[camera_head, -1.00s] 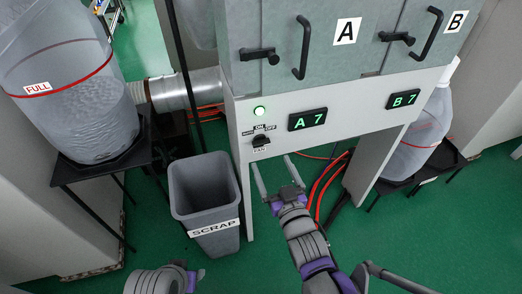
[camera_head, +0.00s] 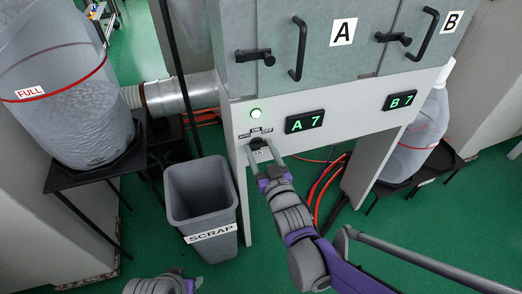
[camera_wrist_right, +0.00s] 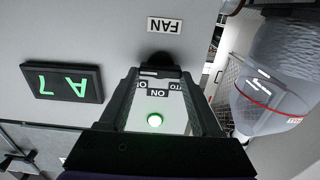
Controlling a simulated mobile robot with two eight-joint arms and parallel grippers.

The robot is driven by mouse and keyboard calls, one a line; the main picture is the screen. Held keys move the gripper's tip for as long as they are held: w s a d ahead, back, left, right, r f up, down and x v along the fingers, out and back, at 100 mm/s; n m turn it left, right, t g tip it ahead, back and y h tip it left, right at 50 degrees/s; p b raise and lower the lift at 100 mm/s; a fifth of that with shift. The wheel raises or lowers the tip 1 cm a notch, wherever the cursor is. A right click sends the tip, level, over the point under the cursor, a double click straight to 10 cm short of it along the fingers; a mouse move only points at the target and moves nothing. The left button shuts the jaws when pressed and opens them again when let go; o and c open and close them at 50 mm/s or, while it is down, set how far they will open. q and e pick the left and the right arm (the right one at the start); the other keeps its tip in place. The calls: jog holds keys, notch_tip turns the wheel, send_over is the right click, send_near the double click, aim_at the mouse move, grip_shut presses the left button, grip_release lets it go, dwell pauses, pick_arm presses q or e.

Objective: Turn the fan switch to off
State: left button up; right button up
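The fan switch is a black knob (camera_head: 258,143) on the white panel, under the green lamp (camera_head: 255,113), with ON and OFF labels above it. In the right wrist view the knob (camera_wrist_right: 160,60) sits between the FAN label and the ON label, which appear upside down. My right gripper (camera_head: 259,149) is at the switch from below, its fingers apart, one on each side of the knob. In the right wrist view the fingertips (camera_wrist_right: 160,75) show gaps beside the knob; contact is not clear. My left gripper (camera_head: 190,284) is barely in view at the bottom edge.
The grey SCRAP bin (camera_head: 203,195) stands left of my right arm. Displays A 7 (camera_head: 307,122) and B 7 (camera_head: 399,101) are on the panel. Door handles (camera_head: 298,48) stick out above. Red hoses (camera_head: 325,185) lie on the green floor below the panel.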

jog(key=c, duration=0.8)
jog(key=shift+n, duration=0.3)
jog(key=n+p, duration=0.2)
jog(key=n, duration=0.1)
jog(key=shift+a+r, duration=0.1)
jog(key=n+p, duration=0.2)
jog(key=n, duration=0.3)
jog(key=shift+a+p, duration=0.1)
jog(key=shift+p, duration=0.2)
jog(key=shift+f+n, duration=0.2)
jog(key=shift+n, duration=0.1)
jog(key=shift+s, duration=0.1)
jog(key=o, duration=1.4)
